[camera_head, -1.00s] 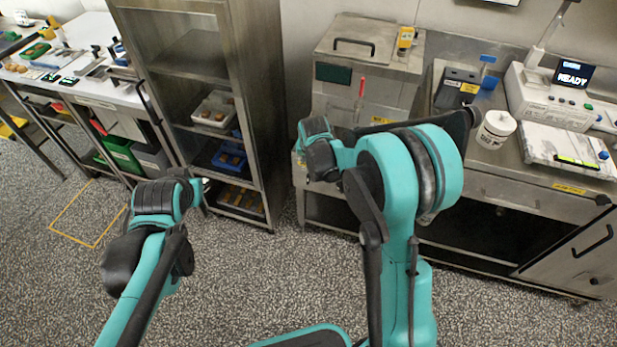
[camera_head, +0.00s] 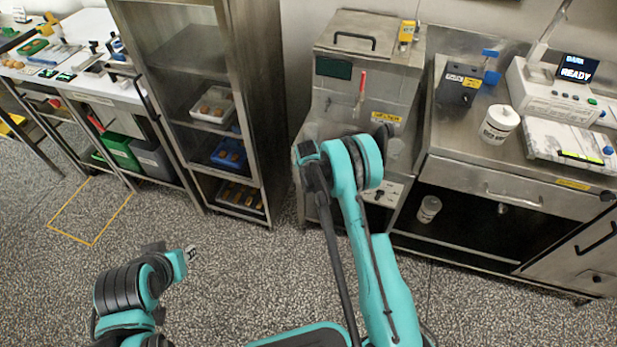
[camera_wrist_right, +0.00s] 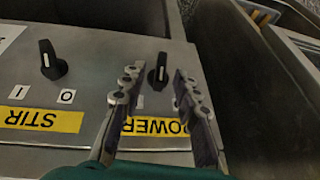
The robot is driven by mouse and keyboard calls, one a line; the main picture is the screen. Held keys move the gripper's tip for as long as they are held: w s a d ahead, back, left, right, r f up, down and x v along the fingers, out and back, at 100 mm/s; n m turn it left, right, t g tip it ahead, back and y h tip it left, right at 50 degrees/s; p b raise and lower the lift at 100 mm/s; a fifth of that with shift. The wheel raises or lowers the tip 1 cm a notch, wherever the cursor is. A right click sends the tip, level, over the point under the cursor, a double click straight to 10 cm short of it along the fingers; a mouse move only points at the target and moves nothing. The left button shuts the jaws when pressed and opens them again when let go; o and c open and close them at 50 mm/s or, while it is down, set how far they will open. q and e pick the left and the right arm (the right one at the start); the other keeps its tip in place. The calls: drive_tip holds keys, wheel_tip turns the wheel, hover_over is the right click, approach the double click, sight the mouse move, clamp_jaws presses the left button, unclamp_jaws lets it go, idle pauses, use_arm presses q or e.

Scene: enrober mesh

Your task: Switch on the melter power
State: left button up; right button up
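The melter (camera_head: 340,100) is a steel cabinet with a lidded top in the middle of the head view. Its low front panel (camera_head: 393,193) is partly hidden by my right arm. In the right wrist view the black power knob (camera_wrist_right: 158,70) stands above a yellow, upside-down POWER label (camera_wrist_right: 150,127). My right gripper (camera_wrist_right: 157,84) is open, its two fingers on either side of the knob in the picture, with visible gaps. I cannot tell its depth from the knob. The right finger hides part of the label area. My left gripper (camera_head: 190,254) is low, over the floor; its fingers are unclear.
A similar stir knob (camera_wrist_right: 52,60) sits left of the power knob, above a STIR label (camera_wrist_right: 40,119). A steel counter (camera_head: 470,160) with a white tub (camera_head: 498,125) stands right of the melter. A tray rack (camera_head: 265,100) stands left. The floor in front is free.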

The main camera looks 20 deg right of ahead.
drive_tip(key=shift+w+d+f, duration=0.1)
drive_tip(key=shift+w+f, duration=0.15)
drive_tip(key=shift+f, duration=0.3)
drive_tip(key=shift+c, duration=0.4)
clamp_jaws()
drive_tip(key=shift+s+d+f+m+t+y, duration=0.1)
drive_tip(key=shift+m+t+y, duration=0.05)
drive_tip(key=shift+t+y, duration=0.4)
drive_tip(key=shift+s+d+r+m+t+y, duration=0.1)
drive_tip(key=shift+m+t+y, duration=0.1)
drive_tip(key=shift+t+y, duration=0.35)
drive_tip(key=shift+s+d+f+m+t+y, duration=0.15)
drive_tip(key=shift+t+y, duration=0.15)
drive_tip(key=shift+y, duration=0.4)
drive_tip(key=shift+w, duration=0.1)
drive_tip(key=shift+o, duration=0.4)
unclamp_jaws()
